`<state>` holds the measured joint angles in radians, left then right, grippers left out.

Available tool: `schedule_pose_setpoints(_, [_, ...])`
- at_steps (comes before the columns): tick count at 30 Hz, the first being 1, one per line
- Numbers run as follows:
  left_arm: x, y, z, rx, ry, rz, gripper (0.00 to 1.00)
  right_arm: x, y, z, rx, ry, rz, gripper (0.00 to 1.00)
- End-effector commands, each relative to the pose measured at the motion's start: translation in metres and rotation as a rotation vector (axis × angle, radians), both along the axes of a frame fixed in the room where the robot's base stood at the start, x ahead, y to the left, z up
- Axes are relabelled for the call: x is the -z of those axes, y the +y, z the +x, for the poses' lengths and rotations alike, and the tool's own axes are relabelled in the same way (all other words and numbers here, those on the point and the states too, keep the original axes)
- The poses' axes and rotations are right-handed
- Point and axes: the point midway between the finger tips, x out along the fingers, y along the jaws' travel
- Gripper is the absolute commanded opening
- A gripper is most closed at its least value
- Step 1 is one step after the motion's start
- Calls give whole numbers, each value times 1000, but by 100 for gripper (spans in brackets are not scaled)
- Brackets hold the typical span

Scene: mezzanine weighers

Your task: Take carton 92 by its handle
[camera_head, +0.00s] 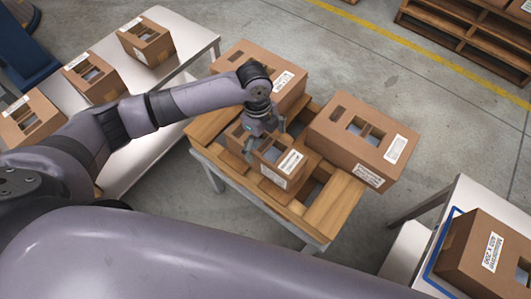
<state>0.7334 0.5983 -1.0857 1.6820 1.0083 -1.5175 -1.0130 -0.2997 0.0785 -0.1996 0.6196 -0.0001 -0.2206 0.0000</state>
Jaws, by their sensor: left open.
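A small brown carton (291,161) with a handle bridge between openings in its top stands on a slatted wooden pallet-top table (335,207). My left gripper (264,141) is open above its back left part, fingers pointing down. I cannot tell whether the fingers touch it, and my gripper hides part of its top. A large carton (372,128) stands to its right, and another large carton (235,60) stands behind it, partly hidden by my arm. The carton numbers are too small to read, so I cannot tell which is 92. My right gripper is not in view.
A white table (190,42) on the left holds several small cartons, one at its far end (147,41). At lower right, a carton (477,250) stands within a blue-edged surface. A wooden pallet (455,40) lies at the back right. Concrete floor between is clear.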

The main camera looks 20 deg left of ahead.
Motion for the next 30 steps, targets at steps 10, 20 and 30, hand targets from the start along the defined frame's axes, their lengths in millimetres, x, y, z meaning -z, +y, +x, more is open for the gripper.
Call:
schedule_pose_setpoints(10, [40,-6,0,-1,2,0,97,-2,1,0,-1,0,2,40])
schedule_pose_setpoints(20, [54,-7,0,0,-1,0,97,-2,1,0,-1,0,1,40])
schedule_pose_setpoints(30, [54,-7,0,0,0,0,77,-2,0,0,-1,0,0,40])
